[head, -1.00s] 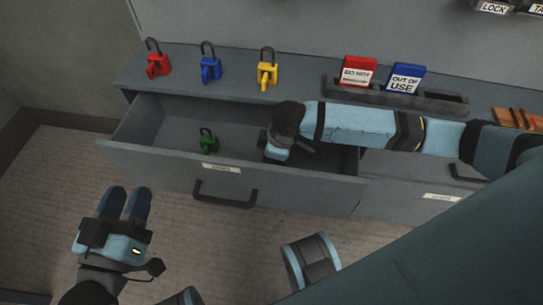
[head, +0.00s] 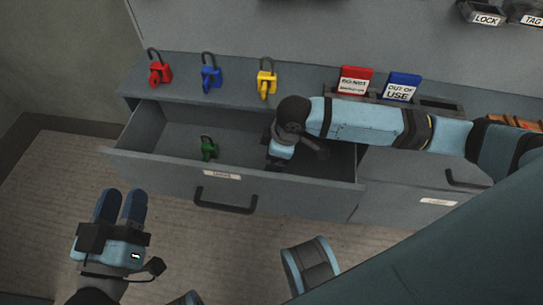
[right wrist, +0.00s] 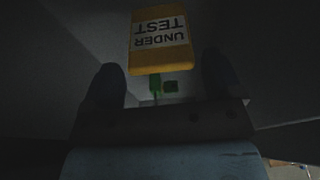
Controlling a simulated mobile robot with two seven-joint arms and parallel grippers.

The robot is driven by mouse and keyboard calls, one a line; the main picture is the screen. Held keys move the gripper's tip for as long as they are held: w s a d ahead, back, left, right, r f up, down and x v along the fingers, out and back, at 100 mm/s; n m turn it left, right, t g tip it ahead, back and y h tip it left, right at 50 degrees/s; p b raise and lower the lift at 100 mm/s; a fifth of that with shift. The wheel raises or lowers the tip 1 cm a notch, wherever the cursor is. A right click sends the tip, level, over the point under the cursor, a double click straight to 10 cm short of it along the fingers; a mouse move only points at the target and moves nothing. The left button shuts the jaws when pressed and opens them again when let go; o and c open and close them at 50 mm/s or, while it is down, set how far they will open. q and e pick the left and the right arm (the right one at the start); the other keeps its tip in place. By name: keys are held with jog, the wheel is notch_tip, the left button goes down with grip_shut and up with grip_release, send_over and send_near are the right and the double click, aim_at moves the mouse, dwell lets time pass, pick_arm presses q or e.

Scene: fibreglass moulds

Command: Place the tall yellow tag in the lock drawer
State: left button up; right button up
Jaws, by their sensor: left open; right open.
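The tall yellow tag (right wrist: 160,45) shows in the right wrist view, its white "UNDER TEST" label upside down. It appears to be inside the open lock drawer (head: 150,168); in the head view my right arm hides it. My right gripper (right wrist: 163,82) is open, with a finger on each side and clear dark gaps to the tag. In the head view it reaches down into the drawer's right half. A green padlock (head: 208,148) stands in the drawer's left half, and green shows below the tag in the right wrist view.
Red (head: 160,73), blue (head: 210,74) and yellow (head: 266,82) padlocks stand on the counter behind the drawer. A grey holder (head: 438,108) carries a red tag (head: 354,80) and a blue tag (head: 402,86). A closed drawer (head: 410,190) lies to the right. Floor in front is clear.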

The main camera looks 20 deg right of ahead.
pick_arm(q)
jog(key=shift+a+r+t+y+p, duration=0.15)
jog(key=shift+r+t+y+p, duration=0.05)
jog(key=shift+r+p, duration=0.4)
jog(key=shift+a+r+t+y+p, duration=0.15)
jog(key=shift+r+t+y+p, duration=0.05)
jog(key=shift+r+p, duration=0.35)
pick_arm(e)
jog(key=v, duration=0.7)
jog(key=shift+r, duration=0.4)
jog(key=shift+r, duration=0.1)
